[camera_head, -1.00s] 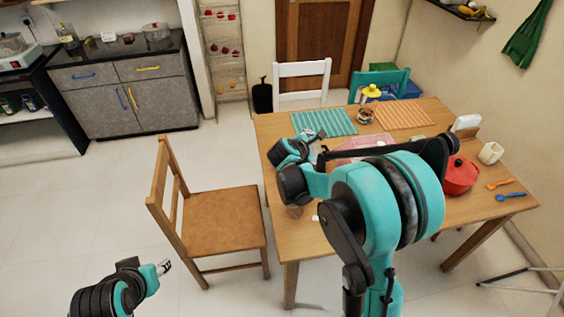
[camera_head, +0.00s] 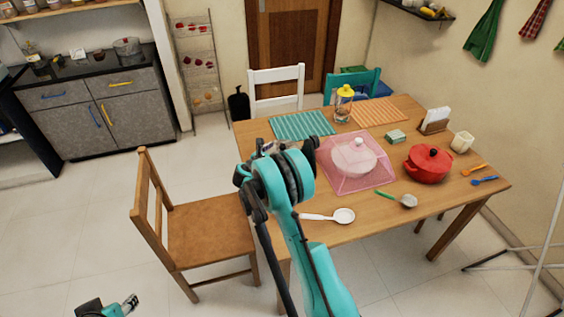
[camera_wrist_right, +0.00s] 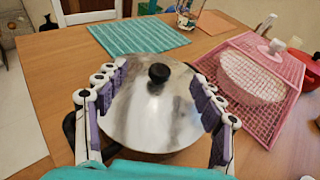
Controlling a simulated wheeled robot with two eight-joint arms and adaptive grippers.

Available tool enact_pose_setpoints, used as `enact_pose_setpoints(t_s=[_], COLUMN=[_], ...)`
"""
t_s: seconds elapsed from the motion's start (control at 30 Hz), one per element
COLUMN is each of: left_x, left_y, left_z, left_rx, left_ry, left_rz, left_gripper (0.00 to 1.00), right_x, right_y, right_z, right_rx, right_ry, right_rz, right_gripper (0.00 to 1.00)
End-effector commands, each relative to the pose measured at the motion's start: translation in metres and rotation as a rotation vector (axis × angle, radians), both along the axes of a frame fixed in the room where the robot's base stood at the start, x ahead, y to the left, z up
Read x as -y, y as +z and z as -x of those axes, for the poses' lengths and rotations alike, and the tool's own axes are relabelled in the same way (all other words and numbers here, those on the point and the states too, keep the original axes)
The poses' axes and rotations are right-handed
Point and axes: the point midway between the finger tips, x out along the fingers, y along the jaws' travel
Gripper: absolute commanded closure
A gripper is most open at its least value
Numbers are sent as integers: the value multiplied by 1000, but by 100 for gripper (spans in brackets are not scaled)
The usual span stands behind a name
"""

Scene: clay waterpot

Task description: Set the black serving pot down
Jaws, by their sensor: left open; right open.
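The serving pot shows in the right wrist view as a round silver lid (camera_wrist_right: 150,110) with a black knob and part of a dark handle at its left. It appears to rest on the wooden table (camera_head: 380,227), though its base is hidden. My right gripper (camera_wrist_right: 158,88) is open, with its purple-padded fingers on either side of the lid; I cannot tell whether they touch it. In the head view my right gripper (camera_head: 267,148) is at the table's left side and my arm hides the pot. My left gripper (camera_head: 130,303) is open and empty, low over the floor.
A pink mesh cover (camera_head: 329,178) stands right of the pot, with a red pot (camera_head: 428,164) beyond it. A teal striped mat (camera_head: 302,125) lies behind. A white ladle (camera_head: 343,216) and green ladle (camera_head: 408,201) lie near the front. A wooden chair (camera_head: 205,228) is at left.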

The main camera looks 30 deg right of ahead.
Motion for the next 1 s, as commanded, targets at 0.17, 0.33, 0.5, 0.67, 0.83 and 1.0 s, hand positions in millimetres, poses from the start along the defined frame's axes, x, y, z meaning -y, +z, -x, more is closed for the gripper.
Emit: enact_pose_setpoints(t_s=[0.17, 0.33, 0.5, 0.67, 0.83, 1.0], left_x=[0, 0, 0, 0, 0, 0], left_y=[-12, -11, -11, -11, -11, -11], left_z=[0, 0, 0, 0, 0, 0], left_rx=[0, 0, 0, 0, 0, 0], left_ry=[0, 0, 0, 0, 0, 0], left_rz=[0, 0, 0, 0, 0, 0], left_gripper=[58, 58, 58, 58, 58, 58], right_x=[23, 25, 25, 25, 25, 25], right_y=[-10, -8, -8, -9, -8, -9], right_z=[-14, -16, -16, -15, -15, -15], right_rx=[0, 1, 0, 0, 0, 0], right_ry=[-2, -1, -1, -2, -2, -3], right_rz=[0, 0, -1, -3, -1, -2], right_gripper=[32, 32, 59, 100, 100, 100])
